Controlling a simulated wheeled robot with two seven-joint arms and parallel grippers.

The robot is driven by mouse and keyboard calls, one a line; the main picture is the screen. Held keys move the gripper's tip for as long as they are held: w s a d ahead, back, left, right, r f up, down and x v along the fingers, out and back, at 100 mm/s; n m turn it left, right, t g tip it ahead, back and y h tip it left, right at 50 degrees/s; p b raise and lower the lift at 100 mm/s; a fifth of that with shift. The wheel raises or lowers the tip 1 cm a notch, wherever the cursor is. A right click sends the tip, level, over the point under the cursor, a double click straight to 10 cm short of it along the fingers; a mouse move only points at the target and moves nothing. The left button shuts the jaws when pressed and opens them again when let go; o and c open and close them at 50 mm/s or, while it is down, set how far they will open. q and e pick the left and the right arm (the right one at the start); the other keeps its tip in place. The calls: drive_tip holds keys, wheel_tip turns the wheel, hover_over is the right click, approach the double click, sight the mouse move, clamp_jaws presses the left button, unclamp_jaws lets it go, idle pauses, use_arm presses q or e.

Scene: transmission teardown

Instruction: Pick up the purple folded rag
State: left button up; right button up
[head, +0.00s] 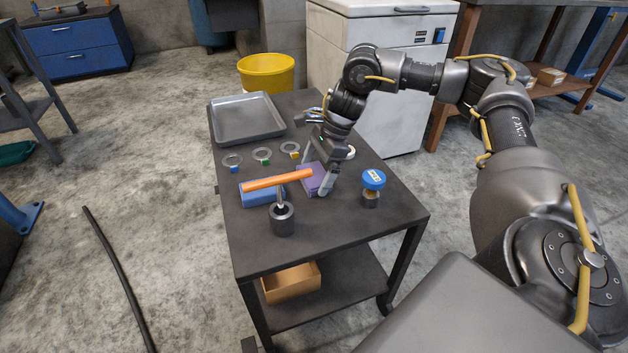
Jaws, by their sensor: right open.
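The purple folded rag (307,184) lies on the dark cart top (340,235), near its middle. My right gripper (318,185) is open and points down at the rag, with one finger in front of its right side. The gripper partly hides the rag, and I cannot tell whether the fingers touch it. My left gripper is not in view.
A blue folded rag (255,196) lies under the orange handle. A dark metal cylinder (283,221) stands in front, and a blue-capped jar (373,182) stands to the right. Several tagged rings (262,154) and a grey tray (247,117) are behind. The cart's front right is clear.

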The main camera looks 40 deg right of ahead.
drive_tip(key=c, duration=0.7)
